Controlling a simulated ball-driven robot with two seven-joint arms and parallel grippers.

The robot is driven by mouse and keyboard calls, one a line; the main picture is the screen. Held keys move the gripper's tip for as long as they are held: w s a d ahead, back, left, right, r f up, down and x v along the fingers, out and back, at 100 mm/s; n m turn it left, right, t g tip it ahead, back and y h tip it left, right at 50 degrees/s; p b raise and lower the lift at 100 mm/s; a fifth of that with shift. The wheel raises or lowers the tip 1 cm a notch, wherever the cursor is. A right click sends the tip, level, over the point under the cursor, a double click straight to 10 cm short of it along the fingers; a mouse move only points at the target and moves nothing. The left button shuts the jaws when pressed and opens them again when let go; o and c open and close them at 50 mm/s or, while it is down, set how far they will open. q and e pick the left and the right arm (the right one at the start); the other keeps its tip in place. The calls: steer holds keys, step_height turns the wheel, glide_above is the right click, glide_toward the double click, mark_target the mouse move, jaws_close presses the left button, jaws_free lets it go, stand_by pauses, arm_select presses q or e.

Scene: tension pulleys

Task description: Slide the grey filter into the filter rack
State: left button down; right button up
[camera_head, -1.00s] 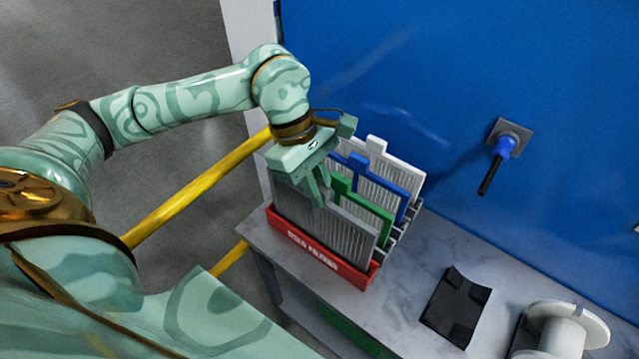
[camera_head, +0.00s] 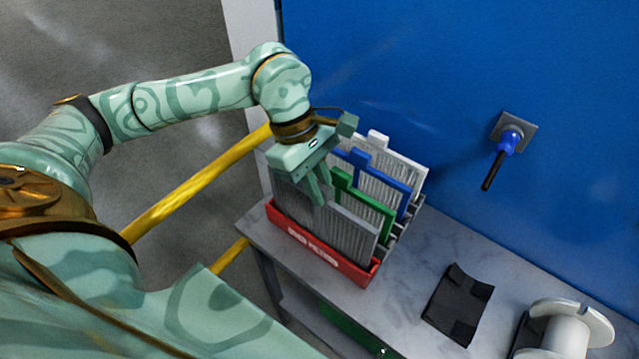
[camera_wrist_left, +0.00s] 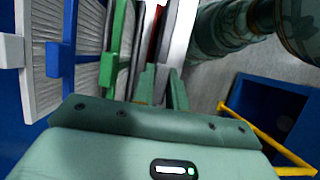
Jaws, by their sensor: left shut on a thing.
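The grey filter (camera_head: 350,236) stands upright, with its lower edge inside the red tray (camera_head: 326,259) at the front of the bench. My left gripper (camera_head: 318,190) is over the filter's top edge and shut on it. The gripper hides part of the filter's upper left. In the left wrist view, the fingers (camera_wrist_left: 161,86) reach the filter's edge, which is partly hidden. Behind the grey filter stand a green filter (camera_head: 366,207), a blue filter (camera_head: 386,186) and a white filter (camera_head: 404,172) in a grey rack (camera_head: 404,232). My right gripper is out of view.
A blue wall (camera_head: 440,80) rises behind the bench (camera_head: 415,275), with a blue-and-black handle (camera_head: 503,151) on it. A black bracket (camera_head: 457,305) and a white spool (camera_head: 566,335) lie to the right. A yellow rail (camera_head: 195,185) runs at left.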

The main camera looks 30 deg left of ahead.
arm_select(q)
steer(key=shift+f, duration=0.1)
steer(key=shift+f+b, duration=1.05)
steer(key=shift+f, duration=0.3)
steer(key=c, duration=1.3)
jaws_free()
steer(key=shift+r, duration=0.1)
step_height(320, 180, up, 4)
steer(key=p, duration=0.3)
steer(key=s+d+r+p, duration=0.2)
steer(key=s+r+p, duration=0.1)
steer(key=s+p, duration=0.1)
steer(key=s+d+r+p, duration=0.3)
steer(key=s+p, duration=0.1)
steer(key=p, duration=0.1)
steer(key=s+d+r+p, duration=0.2)
steer(key=s+r+p, duration=0.1)
steer(key=s+p, duration=0.1)
steer(key=shift+d, duration=0.15)
